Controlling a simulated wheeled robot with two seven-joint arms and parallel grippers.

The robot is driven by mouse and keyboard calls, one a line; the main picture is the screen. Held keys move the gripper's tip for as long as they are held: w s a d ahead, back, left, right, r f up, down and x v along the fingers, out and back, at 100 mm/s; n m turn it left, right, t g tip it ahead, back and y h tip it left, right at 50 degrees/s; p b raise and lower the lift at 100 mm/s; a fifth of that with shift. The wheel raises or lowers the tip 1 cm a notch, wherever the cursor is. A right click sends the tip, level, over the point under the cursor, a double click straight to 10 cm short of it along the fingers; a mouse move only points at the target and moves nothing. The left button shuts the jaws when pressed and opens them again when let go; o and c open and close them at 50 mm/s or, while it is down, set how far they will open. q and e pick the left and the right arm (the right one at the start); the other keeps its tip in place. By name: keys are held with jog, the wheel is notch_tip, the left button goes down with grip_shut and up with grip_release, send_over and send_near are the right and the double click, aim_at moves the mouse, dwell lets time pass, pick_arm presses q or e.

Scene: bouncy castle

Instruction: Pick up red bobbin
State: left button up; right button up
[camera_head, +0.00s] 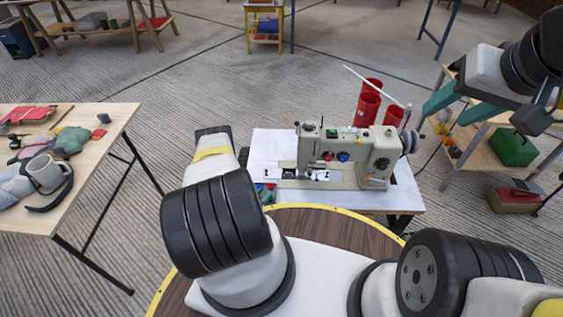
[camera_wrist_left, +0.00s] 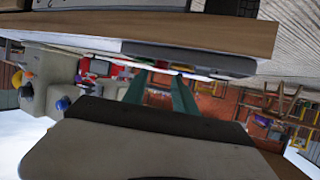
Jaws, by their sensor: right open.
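In the head view, small red, green and blue pieces (camera_head: 266,192) lie at the left edge of the white sewing table. They are partly hidden by my left arm and too small for me to tell which is the red bobbin. A beige sewing machine (camera_head: 345,155) stands beside them. My left gripper (camera_wrist_left: 160,82) shows in the left wrist view with two green fingers apart; it looks open, with nothing clearly held. In the head view my left arm hides its fingers. My right gripper (camera_head: 461,106) is open and empty at the upper right, away from the small pieces.
Red cylinders (camera_head: 368,103) stand behind the machine. A shelf with a green box (camera_head: 513,148) is at the right. The white tabletop (camera_head: 268,150) is bare at its back left.

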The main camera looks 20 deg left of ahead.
aim_at(270, 187)
pick_arm(q)
jog(key=x, duration=0.5)
jog(key=shift+w+f, duration=0.1)
jog(key=shift+w, duration=0.05)
grip_shut()
